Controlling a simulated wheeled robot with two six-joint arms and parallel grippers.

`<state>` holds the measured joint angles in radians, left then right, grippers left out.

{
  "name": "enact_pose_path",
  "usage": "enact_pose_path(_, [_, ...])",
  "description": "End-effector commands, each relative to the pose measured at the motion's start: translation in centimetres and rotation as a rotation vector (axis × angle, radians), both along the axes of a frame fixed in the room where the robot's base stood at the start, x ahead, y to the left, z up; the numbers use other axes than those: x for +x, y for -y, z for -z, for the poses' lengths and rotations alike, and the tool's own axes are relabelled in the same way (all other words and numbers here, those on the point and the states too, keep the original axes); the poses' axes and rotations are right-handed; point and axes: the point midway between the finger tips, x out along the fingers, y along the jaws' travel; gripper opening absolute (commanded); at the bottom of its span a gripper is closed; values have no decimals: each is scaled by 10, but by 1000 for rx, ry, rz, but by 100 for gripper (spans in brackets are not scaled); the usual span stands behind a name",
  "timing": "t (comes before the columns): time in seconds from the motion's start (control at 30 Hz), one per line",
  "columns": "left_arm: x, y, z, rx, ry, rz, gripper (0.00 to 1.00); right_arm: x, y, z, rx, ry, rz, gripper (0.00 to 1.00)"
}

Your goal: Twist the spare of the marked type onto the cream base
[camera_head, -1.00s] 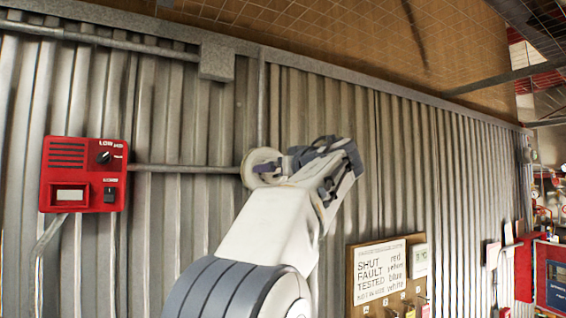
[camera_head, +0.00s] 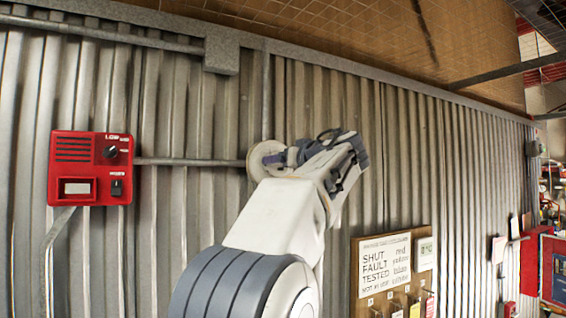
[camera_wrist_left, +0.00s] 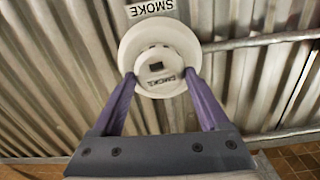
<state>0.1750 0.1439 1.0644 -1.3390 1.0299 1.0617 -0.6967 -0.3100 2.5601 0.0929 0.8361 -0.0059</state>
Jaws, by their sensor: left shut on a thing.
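The cream base (camera_wrist_left: 139,36) is a round disc on the corrugated wall, with a SMOKE label (camera_wrist_left: 150,8) above it, upside down in the left wrist view. The base also shows edge-on in the head view (camera_head: 258,160). My left gripper (camera_wrist_left: 160,80) is shut on the detector head (camera_wrist_left: 158,62), a smaller pale disc with a dark square and a SMOKE marking. The head lies in front of the base and overlaps it; whether they touch or are seated cannot be told. My right gripper is out of view.
A red control box (camera_head: 90,168) is on the wall to the left. A conduit pipe (camera_head: 190,162) runs from it toward the base. A sign board (camera_head: 395,266) with hanging tags is at the lower right. Red equipment (camera_head: 535,265) stands at the far right.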

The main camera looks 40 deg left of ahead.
Motion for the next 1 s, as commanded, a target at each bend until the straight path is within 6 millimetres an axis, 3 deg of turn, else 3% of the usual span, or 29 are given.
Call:
enact_pose_path(0.03, [0,0,-3,29,-68,-1,15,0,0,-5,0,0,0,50])
enact_pose_path(0.07, [0,-1,-1,26,-59,-2,89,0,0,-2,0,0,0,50])
enact_pose_path(0.1, [0,-1,0,24,-55,-2,100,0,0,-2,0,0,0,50])
enact_pose_path(0.47, [-3,9,3,22,-51,1,100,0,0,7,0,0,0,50])
enact_pose_path(0.7, [-21,51,6,22,-48,5,100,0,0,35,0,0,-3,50])
enact_pose_path(1.0, [-39,91,1,23,-52,1,100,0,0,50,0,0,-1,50])
